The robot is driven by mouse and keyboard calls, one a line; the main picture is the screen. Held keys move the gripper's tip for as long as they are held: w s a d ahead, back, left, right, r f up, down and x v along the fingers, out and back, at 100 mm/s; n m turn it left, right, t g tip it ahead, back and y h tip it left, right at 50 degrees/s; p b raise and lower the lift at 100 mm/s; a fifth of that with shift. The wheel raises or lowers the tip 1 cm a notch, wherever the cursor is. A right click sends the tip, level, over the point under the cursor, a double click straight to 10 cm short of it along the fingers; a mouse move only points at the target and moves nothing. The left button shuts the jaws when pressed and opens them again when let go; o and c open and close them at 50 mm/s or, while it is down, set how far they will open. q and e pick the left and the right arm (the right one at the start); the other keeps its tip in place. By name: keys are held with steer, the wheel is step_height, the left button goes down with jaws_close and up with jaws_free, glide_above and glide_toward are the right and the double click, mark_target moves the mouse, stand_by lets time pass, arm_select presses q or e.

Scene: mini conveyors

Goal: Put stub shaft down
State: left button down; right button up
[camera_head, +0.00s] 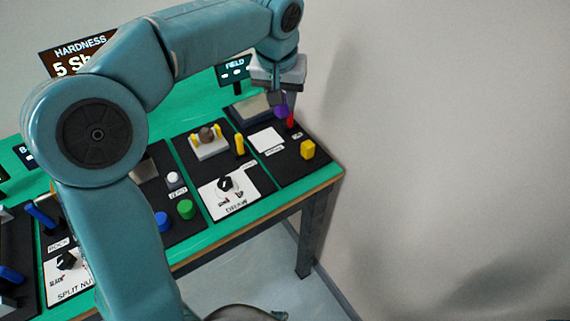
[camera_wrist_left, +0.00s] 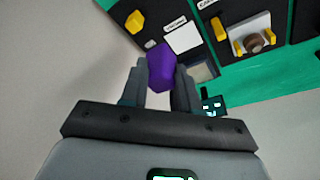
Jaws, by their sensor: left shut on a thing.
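My left gripper (camera_head: 285,98) is at the far right end of the bench, above the last black station board. It is shut on a purple faceted piece, the likely stub shaft (camera_head: 281,111), and holds it above the board. In the left wrist view the purple piece (camera_wrist_left: 161,68) sits between the two fingertips (camera_wrist_left: 160,85). A white plate (camera_head: 266,140) lies on the board below, close to the piece. Whether the piece touches anything is not clear. My right gripper is not in view.
A red upright part (camera_head: 290,119) stands right by the gripper, and a yellow block (camera_head: 307,149) is nearer the board's front. A grey tray-like box (camera_head: 246,110) is behind. Neighbouring boards carry yellow posts (camera_head: 239,145) and knobs. The bench's right edge is close, with wall beyond.

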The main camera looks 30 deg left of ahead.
arm_select(q)
step_height(320, 180, down, 13)
steer(key=shift+d+b, duration=0.1)
steer(key=shift+b, duration=0.7)
steer(key=shift+w+d+f, duration=0.1)
steer(key=shift+f, duration=0.2)
step_height(320, 180, down, 4)
steer(key=shift+r, duration=0.15)
steer(key=shift+f, duration=0.2)
steer(key=shift+f+b, duration=0.2)
steer(key=shift+b, duration=0.25)
steer(key=c, duration=0.8)
jaws_free()
